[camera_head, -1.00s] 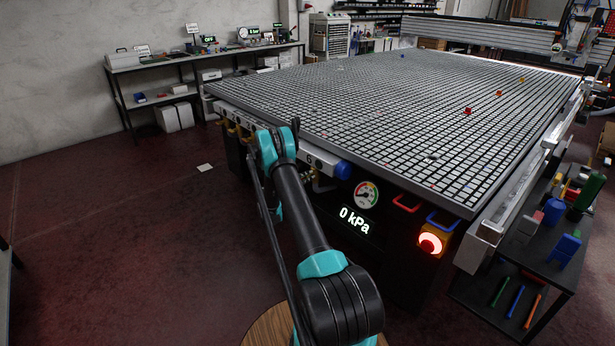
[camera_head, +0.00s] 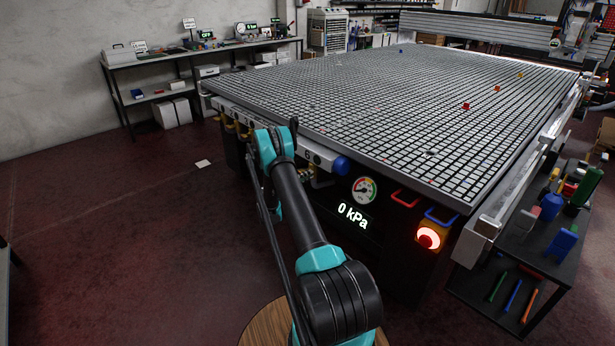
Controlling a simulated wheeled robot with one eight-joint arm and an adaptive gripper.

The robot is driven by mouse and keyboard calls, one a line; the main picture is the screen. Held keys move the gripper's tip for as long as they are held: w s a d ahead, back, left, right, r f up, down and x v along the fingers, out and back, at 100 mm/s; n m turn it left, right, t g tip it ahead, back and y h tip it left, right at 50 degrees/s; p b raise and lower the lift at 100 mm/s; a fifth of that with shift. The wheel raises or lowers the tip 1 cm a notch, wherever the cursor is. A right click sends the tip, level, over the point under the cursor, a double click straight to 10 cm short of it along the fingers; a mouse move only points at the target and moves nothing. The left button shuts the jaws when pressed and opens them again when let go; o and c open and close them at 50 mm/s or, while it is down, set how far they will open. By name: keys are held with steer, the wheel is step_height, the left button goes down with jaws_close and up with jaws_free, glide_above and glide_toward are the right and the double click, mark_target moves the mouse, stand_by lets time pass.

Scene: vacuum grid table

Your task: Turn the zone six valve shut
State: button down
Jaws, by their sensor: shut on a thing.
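The grey valve manifold (camera_head: 318,157) runs along the near left side of the grid table (camera_head: 330,110). The label 6 shows near its blue end cap (camera_head: 341,165). Below that label, brass and metal fittings (camera_head: 307,174) show beside my arm. The zone six valve's handle cannot be made out, as my arm covers part of that spot. Several yellow valve handles (camera_head: 230,124) hang farther left along the manifold. My black and teal arm reaches up to the manifold. My gripper is hidden behind the arm's far end, so its jaws and their hold do not show.
A pressure gauge (camera_head: 364,190) and a 0 kPa display (camera_head: 353,215) are on the table's front, with a lit red button (camera_head: 428,238) to their right. A dark tool cart (camera_head: 530,255) stands at the right. The floor (camera_head: 120,240) at left is mostly clear.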

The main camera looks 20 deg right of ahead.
steer(key=shift+s+f, duration=0.1)
stand_by(0.4)
steer(key=c, duration=1.6)
jaws_free()
steer(key=v, duration=1.2)
